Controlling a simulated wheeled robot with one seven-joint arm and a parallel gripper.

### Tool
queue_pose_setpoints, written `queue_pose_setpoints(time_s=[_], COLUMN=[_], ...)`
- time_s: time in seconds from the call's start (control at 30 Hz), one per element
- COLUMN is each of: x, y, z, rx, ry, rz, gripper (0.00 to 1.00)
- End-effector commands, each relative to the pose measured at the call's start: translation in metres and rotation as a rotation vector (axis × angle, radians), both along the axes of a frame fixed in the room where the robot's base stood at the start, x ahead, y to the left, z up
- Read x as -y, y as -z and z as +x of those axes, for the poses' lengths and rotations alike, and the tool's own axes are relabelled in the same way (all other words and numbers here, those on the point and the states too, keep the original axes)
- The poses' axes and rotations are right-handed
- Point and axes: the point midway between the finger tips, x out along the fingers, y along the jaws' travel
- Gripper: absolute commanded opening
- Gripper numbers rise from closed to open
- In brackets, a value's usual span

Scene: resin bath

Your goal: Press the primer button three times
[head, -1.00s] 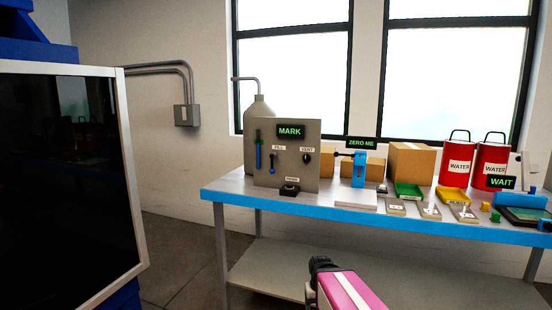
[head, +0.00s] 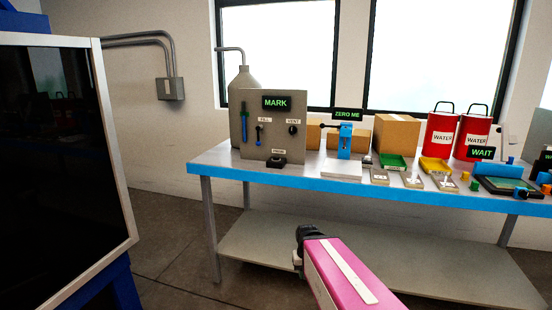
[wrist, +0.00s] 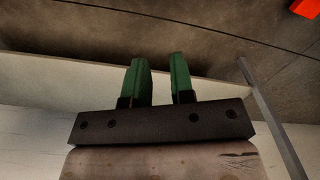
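The primer button is a black knob on a dark base (head: 277,161), under a small label (head: 279,152) on the lower edge of a grey panel (head: 254,135). The panel stands at the left end of the workbench and bears a green-lit MARK sign (head: 275,103), with FILL and VENT controls. My pink arm (head: 340,275) reaches in from the bottom of the head view, in front of and below the bench top, well apart from the button. In the wrist view my gripper (wrist: 157,82) shows two green fingers with a gap between them and nothing held. The button is not in the wrist view.
The blue-edged workbench (head: 400,190) also holds a ZERO ME device (head: 345,140), trays, cardboard boxes and red WATER cans (head: 440,135). A lower shelf (head: 400,265) runs underneath. A large dark-faced cabinet (head: 55,160) stands close at the left. Floor is open between cabinet and bench.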

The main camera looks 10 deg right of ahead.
Motion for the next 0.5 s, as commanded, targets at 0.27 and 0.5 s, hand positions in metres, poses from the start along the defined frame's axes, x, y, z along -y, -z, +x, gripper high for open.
queue_pose_setpoints(time_s=[0.27, 0.5], x=[0.0000, 0.0000], y=[0.0000, 0.0000], z=[0.0000, 0.0000], rx=[0.000, 0.000], ry=[0.000, 0.000], rz=[0.000, 0.000], gripper=[0.00, 0.00])
